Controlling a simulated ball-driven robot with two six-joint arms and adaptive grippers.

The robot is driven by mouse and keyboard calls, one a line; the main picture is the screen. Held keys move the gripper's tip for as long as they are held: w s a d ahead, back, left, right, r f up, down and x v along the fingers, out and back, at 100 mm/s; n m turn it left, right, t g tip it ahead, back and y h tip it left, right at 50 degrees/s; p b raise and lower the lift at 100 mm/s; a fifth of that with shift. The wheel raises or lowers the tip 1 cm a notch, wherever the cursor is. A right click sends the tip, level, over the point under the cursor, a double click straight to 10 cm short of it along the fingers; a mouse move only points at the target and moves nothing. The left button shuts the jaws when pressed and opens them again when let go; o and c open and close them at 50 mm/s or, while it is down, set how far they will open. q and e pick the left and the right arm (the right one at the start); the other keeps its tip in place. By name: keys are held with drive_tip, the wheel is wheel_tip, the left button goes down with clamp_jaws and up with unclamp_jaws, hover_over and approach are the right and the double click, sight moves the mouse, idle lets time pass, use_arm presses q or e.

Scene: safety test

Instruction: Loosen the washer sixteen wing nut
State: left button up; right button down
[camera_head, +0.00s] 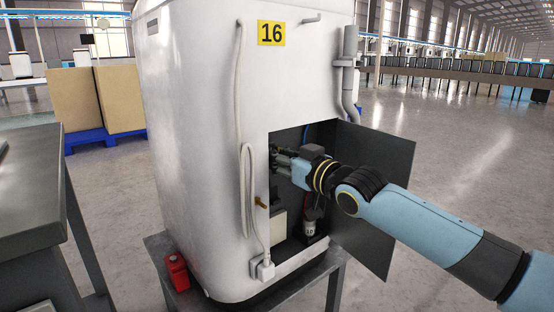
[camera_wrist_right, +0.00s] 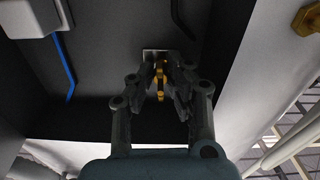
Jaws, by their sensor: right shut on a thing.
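In the right wrist view, my right gripper (camera_wrist_right: 160,88) is shut on the yellow wing nut (camera_wrist_right: 160,72), which sits at a small metal plate (camera_wrist_right: 157,56). The fingers cover the sides of the wing nut. My left gripper is in neither view.
A grey hose (camera_head: 245,190) hangs on the washer. A red canister (camera_head: 176,272) stands by the stand's left corner. A dark table (camera_head: 30,190) is at left.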

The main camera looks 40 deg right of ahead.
drive_tip(key=n+b, duration=0.1)
drive_tip(key=n, duration=0.2)
drive_tip(key=n+b, duration=0.1)
drive_tip(key=n, duration=0.3)
drive_tip(key=n+b, duration=0.1)
drive_tip(key=n, duration=0.2)
drive_tip(key=shift+f+b, duration=0.25)
drive_tip(key=shift+b, duration=0.05)
use_arm(q)
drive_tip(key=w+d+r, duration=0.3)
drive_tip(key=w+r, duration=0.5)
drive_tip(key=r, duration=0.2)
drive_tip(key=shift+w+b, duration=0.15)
drive_tip(key=shift+b, duration=0.15)
use_arm(e)
drive_tip(key=shift+n, duration=1)
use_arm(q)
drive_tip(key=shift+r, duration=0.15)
use_arm(e)
drive_tip(key=shift+s, duration=0.1)
drive_tip(key=c, duration=1.5)
unclamp_jaws()
drive_tip(key=shift+r, duration=0.1)
drive_tip(key=shift+s+d, duration=0.2)
drive_tip(key=shift+s, duration=2.8)
drive_tip(key=shift+s+d, duration=0.2)
drive_tip(key=shift+s, duration=2.75)
